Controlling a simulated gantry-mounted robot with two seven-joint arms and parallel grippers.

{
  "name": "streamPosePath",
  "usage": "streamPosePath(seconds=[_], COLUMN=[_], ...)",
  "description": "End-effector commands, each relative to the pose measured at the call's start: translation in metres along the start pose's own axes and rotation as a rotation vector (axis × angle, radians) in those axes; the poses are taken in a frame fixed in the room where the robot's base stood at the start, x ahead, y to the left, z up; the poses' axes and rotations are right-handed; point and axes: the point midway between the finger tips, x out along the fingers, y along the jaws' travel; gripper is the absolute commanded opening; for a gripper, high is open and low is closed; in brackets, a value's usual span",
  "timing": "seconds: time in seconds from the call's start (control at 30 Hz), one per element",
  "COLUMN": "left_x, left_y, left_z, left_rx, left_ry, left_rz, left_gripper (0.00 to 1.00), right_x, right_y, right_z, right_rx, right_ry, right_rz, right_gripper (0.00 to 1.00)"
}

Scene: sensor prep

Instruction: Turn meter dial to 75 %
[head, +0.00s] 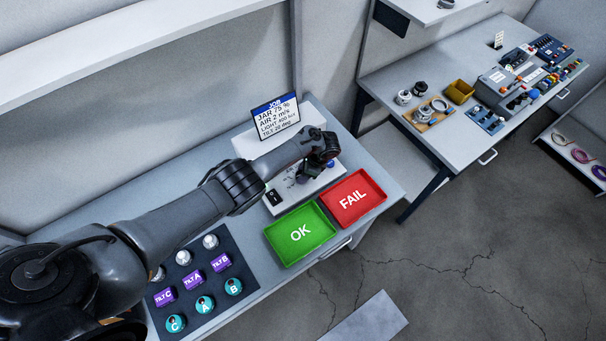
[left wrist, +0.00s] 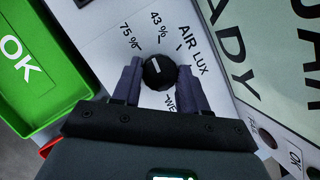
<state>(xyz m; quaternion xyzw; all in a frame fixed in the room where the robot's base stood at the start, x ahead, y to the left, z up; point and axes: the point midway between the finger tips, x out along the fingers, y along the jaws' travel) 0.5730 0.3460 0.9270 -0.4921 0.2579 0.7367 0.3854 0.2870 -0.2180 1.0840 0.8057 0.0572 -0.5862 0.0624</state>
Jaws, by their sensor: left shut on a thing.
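The meter dial (left wrist: 158,72) is a round black knob with a white pointer mark on a pale panel (left wrist: 98,32). Labels 75 %, 43 %, AIR and LUX sit around it. The mark points up and slightly left in the left wrist view, toward the 75 % and 43 % side; its exact reading is hard to tell. My left gripper (left wrist: 158,82) is shut on the dial, one finger on each side. In the head view my left gripper (head: 326,168) is over the meter (head: 318,186) and hides the dial. My right gripper is not in view.
A green OK tray (head: 318,238) and a red FAIL tray (head: 372,184) lie in front of the meter. A dark mat (head: 214,290) holds several sensors at left. Another bench (head: 440,70) stands at right.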

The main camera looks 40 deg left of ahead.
Motion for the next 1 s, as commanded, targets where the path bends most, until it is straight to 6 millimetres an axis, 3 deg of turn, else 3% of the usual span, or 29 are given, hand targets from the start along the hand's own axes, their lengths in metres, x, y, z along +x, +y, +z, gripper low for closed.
streamPosePath(seconds=[0.4, 1.0], left_x=[0.001, 0.000], left_y=[-0.002, -0.002], left_z=[0.000, 0.001], left_rx=[-0.231, -0.285], left_ry=[0.000, 0.000], left_rz=[0.096, 0.117], left_gripper=[0.13, 0.13], right_x=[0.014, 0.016], right_y=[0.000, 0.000], right_z=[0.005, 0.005], right_rx=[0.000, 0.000], right_ry=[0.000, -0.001], right_rz=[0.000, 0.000], right_gripper=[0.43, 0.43])
